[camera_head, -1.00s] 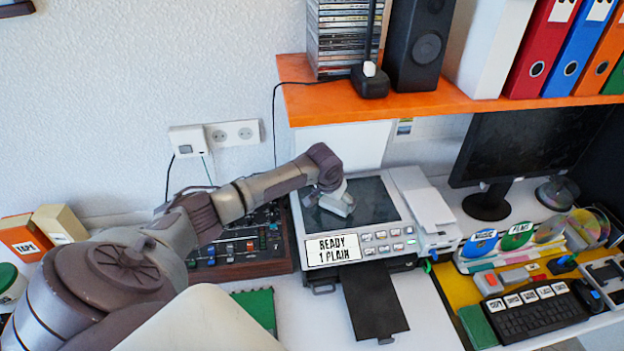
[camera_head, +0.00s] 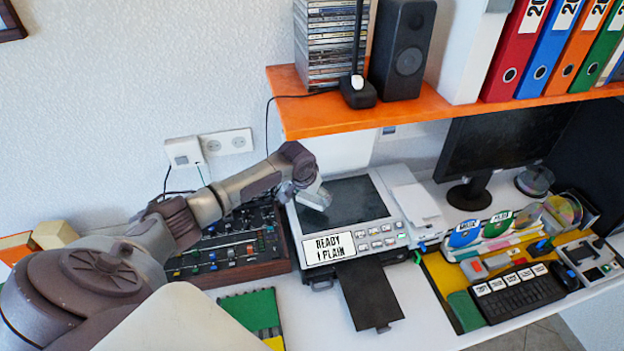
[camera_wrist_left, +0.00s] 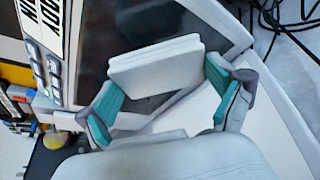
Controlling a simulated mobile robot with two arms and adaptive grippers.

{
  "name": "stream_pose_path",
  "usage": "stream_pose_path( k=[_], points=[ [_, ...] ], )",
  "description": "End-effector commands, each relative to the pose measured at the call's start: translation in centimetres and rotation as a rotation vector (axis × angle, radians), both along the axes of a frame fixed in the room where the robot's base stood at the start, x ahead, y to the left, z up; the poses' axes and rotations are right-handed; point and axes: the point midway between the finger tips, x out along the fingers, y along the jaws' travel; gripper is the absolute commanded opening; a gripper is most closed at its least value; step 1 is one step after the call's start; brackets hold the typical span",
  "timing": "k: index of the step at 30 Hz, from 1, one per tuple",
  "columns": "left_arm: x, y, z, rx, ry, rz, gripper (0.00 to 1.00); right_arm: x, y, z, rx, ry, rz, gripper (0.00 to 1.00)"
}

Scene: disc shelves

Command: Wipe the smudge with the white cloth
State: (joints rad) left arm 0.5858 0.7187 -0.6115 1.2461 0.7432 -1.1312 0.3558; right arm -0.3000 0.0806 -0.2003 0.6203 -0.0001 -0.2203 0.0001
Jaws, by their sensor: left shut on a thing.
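The white cloth (camera_wrist_left: 155,62) is a thick folded pad held between the teal finger pads of my left gripper (camera_wrist_left: 165,105). In the head view, the left gripper (camera_head: 312,192) is over the left part of the copier's dark glass (camera_head: 358,200), with the pale cloth (camera_head: 316,198) under it. The cloth is at or just above the glass; I cannot tell whether it touches. I cannot make out the smudge in either view; the cloth and gripper cover part of the glass. My right gripper is not in view.
The copier's button panel (camera_head: 372,238) and READY label are in front of the glass. A mixing console (camera_head: 235,245) stands close on the left under my arm. An orange shelf (camera_head: 440,103) with a speaker (camera_head: 402,50) hangs above. A black tray (camera_head: 368,293) sticks out in front.

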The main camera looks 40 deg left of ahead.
Motion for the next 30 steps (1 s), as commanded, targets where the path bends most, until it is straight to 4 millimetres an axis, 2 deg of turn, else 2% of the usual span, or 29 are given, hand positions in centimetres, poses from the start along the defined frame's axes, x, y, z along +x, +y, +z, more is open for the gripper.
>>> stream_pose_path(
  k=[1, 12, 30],
  points=[
    [0.0, 0.1, 1.0, 0.0, 0.0, 0.001, 0.6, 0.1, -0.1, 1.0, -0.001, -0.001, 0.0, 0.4],
    [0.2, 0.4, 3.9, 0.001, 0.0, 0.001, 0.6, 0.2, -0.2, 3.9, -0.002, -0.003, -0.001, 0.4],
    [0.3, 0.4, 4.0, 0.001, -0.001, 0.001, 0.6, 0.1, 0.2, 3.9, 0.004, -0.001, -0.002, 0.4]
  ],
)
